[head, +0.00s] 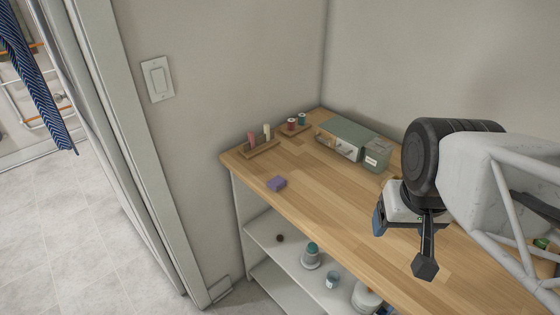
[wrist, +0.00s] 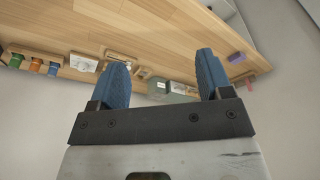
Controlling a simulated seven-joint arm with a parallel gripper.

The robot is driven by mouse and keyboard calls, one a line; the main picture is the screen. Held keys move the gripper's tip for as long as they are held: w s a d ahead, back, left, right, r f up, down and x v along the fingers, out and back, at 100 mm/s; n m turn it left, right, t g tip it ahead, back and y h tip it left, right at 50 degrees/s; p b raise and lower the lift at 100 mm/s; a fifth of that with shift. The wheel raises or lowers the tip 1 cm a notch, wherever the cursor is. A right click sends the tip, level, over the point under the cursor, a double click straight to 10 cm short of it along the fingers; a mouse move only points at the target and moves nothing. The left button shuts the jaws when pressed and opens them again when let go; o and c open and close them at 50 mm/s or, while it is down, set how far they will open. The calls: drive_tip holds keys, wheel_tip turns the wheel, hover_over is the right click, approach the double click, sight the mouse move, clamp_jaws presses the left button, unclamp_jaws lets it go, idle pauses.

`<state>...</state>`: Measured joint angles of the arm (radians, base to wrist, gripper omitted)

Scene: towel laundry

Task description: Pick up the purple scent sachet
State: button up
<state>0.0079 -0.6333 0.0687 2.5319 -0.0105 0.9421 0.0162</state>
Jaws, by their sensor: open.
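The purple scent sachet (head: 277,183) is a small purple block lying on the wooden shelf top near its front left edge in the head view. In the wrist view the purple sachet (wrist: 236,57) shows small at the right, beyond the right fingertip and apart from it. My gripper (head: 400,238) is above the right part of the wooden top in the head view, well to the right of the sachet. In the wrist view my gripper (wrist: 161,72) has its two blue fingers spread wide with nothing between them.
Behind the sachet stand a wooden holder (head: 262,149) with pink and cream items and a small spool tray (head: 295,130). A grey-green box (head: 346,138) and a jar (head: 375,157) stand at the back wall. The wooden top (head: 325,198) is clear between sachet and gripper.

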drive_tip(key=shift+w, duration=0.1)
drive_tip(key=n+g, duration=0.3)
drive_tip(key=n, duration=2.4)
hover_over(276, 182)
drive_tip(key=f, duration=1.1)
drive_tip(key=shift+s+d+f, duration=0.2)
drive_tip(key=shift+d+f, duration=0.15)
drive_tip(key=shift+f, duration=0.05)
drive_tip(key=shift+w+a+f+n, duration=0.25)
drive_tip(key=shift+a+f+n, duration=0.05)
drive_tip(key=shift+a+n, duration=0.1)
drive_tip(key=shift+f, duration=1.3)
